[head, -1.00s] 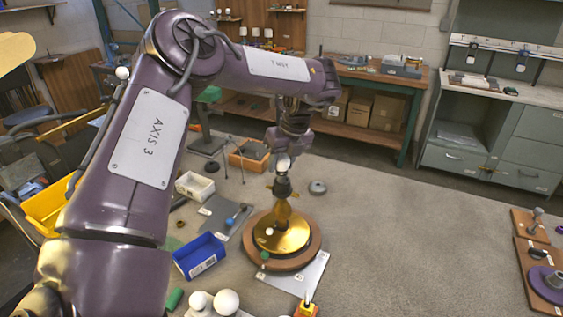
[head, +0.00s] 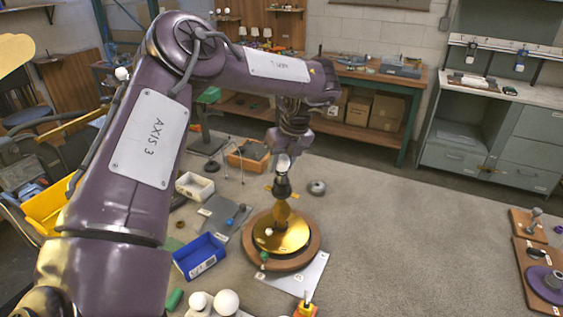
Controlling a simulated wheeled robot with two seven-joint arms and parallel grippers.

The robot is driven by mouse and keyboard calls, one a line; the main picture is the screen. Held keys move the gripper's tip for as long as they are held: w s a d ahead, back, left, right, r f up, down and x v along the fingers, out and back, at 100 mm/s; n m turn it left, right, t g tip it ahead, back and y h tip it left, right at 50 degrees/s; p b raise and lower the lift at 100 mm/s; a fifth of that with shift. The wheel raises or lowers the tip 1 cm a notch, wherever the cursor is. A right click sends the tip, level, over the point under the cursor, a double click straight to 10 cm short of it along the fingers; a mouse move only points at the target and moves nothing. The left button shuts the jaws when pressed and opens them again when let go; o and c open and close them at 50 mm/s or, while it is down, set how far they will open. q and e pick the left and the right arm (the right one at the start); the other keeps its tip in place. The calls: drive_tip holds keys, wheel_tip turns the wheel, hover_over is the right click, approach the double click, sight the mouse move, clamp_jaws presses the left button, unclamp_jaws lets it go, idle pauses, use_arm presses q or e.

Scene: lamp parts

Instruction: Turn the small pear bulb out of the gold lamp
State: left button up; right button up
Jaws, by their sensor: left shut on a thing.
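The gold lamp (head: 281,234) stands upright on a round wooden board, with a dark socket (head: 282,187) at its top. The small pear bulb (head: 283,163) shows as a pale shape at the top of the socket, partly hidden by the fingers. My left gripper (head: 283,156) points down from above and is shut on the bulb. I cannot tell whether the bulb's base is still in the socket. My right gripper is not in view.
A blue bin (head: 199,256), a white bin (head: 195,186) and an orange bin (head: 249,156) stand left of the lamp. White globe bulbs (head: 226,302) lie at the front. A grey disc (head: 317,187) lies right of the lamp. The table's right-middle is clear.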

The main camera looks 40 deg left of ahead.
use_arm(q)
drive_tip(key=shift+r+p, duration=1.35)
drive_tip(key=shift+r, duration=0.25)
wheel_tip(320, 180, up, 4)
drive_tip(key=p, duration=0.3)
drive_tip(key=shift+p, duration=0.35)
drive_tip(key=shift+f, duration=0.15)
